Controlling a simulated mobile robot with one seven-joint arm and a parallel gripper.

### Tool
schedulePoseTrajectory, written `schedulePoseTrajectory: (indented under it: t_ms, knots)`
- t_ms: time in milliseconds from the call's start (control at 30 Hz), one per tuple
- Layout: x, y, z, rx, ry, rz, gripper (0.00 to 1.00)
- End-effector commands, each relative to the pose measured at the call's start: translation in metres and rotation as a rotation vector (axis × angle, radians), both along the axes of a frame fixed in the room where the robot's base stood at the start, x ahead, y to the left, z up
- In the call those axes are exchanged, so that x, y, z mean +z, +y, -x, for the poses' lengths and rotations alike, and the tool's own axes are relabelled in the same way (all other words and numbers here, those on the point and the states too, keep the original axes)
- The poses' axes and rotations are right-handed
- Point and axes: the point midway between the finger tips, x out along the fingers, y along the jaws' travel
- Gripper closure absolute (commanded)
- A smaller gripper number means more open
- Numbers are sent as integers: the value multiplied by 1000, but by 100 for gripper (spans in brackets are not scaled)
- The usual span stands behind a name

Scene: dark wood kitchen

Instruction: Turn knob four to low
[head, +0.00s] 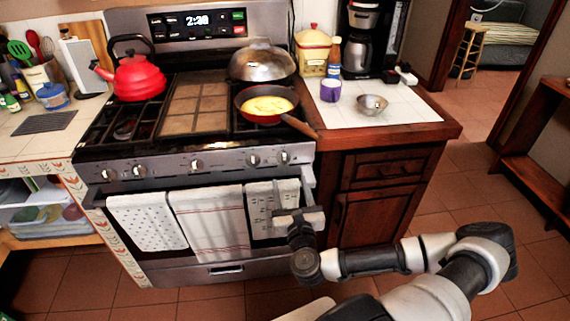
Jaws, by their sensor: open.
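The stove's front panel (225,166) carries a row of several round metal knobs. Counted from the left, knob four (254,160) is in the right part of the row, close beside the rightmost knob (283,157). Its setting mark is too small to read. My gripper (291,184) is open and empty, with its fingers up, in front of the oven door's right end. It appears below and to the right of knob four, apart from it. The fingers overlap the right-hand towel in the picture.
Towels (210,222) hang on the oven door handle. A pan with yellow food (267,104) sits on the front right burner, its handle (300,126) reaching past the stove's right side. A red kettle (137,78) and a domed lid (262,64) are farther back. Floor is clear at right.

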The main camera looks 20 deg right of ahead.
Motion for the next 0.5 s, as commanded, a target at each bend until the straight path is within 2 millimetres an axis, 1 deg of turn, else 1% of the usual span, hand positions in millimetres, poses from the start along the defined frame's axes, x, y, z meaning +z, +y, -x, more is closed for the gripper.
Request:
schedulePoseTrajectory:
  t_ms: [33, 100, 300, 400, 500]
  knots:
    - [1, -3, -12, 1, -2, 3, 45]
    - [0, -7, -27, 2, -1, 3, 45]
    - [0, -18, -66, 1, -1, 3, 45]
    - [0, -23, -80, 1, 0, 3, 45]
    - [0, -26, -90, 1, 1, 2, 45]
